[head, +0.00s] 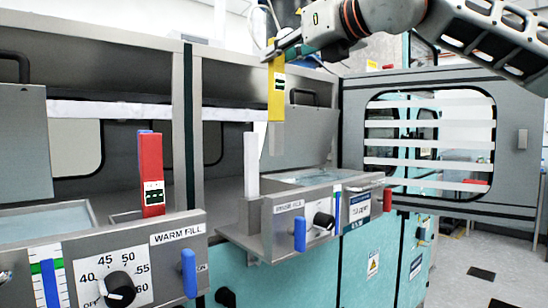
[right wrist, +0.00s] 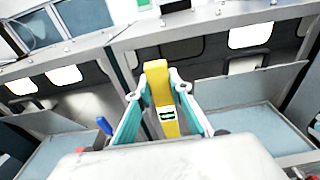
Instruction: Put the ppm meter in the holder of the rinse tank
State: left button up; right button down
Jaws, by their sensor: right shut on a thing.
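A yellow meter (head: 276,88) with a small dark display and a pale grey lower end hangs upright from my right gripper (head: 284,52). The gripper is shut on its upper part. The right wrist view also shows the yellow meter (right wrist: 160,98) between the teal fingers of the gripper (right wrist: 159,90). The rinse tank (head: 318,198) is at the middle, below and right of the meter. A white upright piece (head: 251,165) stands at its left front corner, by a grey box-like bracket (head: 256,215). The meter's lower end is in the air, apart from both. My left gripper is out of view.
A red meter (head: 151,172) stands upright at the warm tank (head: 135,255) on the left. Blue levers (head: 299,234) and a black knob (head: 323,220) stick out of the front panels. The raised grey lid (head: 304,136) stands behind the rinse tank.

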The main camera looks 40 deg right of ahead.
jog(key=b, duration=0.2)
send_over(280, 149)
jog(key=f, duration=1.3)
jog(key=shift+w+f, duration=0.25)
jog(key=shift+f, duration=0.5)
notch_tip(280, 149, down, 4)
jog(key=shift+r, duration=0.25)
jog(key=shift+f, duration=0.2)
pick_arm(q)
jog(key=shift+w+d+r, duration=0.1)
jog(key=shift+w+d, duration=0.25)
pick_arm(e)
jog(key=shift+s+a, duration=0.1)
jog(key=shift+f, duration=0.3)
jog(key=c, duration=1.8)
grip_release()
jog(key=shift+r, duration=0.1)
jog(key=shift+c, duration=0.2)
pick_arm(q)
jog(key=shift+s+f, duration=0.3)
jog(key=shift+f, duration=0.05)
